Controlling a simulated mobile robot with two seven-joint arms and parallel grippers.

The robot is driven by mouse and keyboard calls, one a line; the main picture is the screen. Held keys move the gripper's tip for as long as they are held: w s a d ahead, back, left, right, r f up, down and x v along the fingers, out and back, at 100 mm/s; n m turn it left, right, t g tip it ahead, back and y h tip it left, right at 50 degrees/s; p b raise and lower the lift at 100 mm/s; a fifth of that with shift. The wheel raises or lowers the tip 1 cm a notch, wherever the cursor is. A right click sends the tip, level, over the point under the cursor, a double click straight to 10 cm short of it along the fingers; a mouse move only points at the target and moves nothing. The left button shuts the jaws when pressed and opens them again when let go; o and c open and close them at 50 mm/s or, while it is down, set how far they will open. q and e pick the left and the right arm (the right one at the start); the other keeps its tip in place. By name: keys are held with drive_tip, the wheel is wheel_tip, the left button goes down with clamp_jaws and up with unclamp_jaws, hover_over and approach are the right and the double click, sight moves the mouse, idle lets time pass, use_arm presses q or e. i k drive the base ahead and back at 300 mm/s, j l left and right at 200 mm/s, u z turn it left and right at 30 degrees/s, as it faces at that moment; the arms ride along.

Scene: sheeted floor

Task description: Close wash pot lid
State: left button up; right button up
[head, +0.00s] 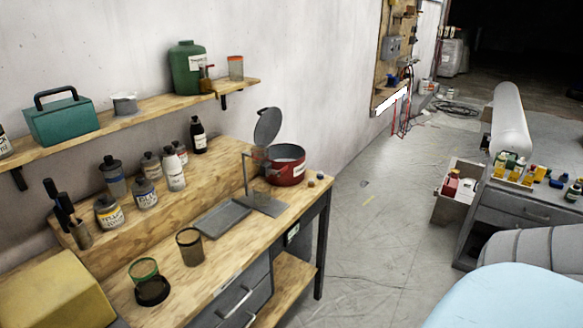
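A red wash pot (287,166) stands near the far right corner of the wooden workbench. Its grey round lid (267,127) is raised, standing upright at the back left of the pot's rim. The pot's pale inside shows through the open top. A thin grey stand with a flat base (264,204) stands just in front of the pot and overlaps its left side in the view. Neither of my grippers shows in the head view.
The workbench (225,250) holds a grey tray (222,217), a dark cup (189,246), several bottles (145,194) and a yellow box (55,290). A wall shelf (160,108) hangs above. Sheeted floor (375,220) is clear to the right, before a cabinet (515,215).

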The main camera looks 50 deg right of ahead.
sight(268, 125)
drive_tip(key=z, duration=1.4)
drive_tip(key=i+l, duration=0.75)
drive_tip(key=i, duration=0.25)
drive_tip(key=l+z, duration=0.05)
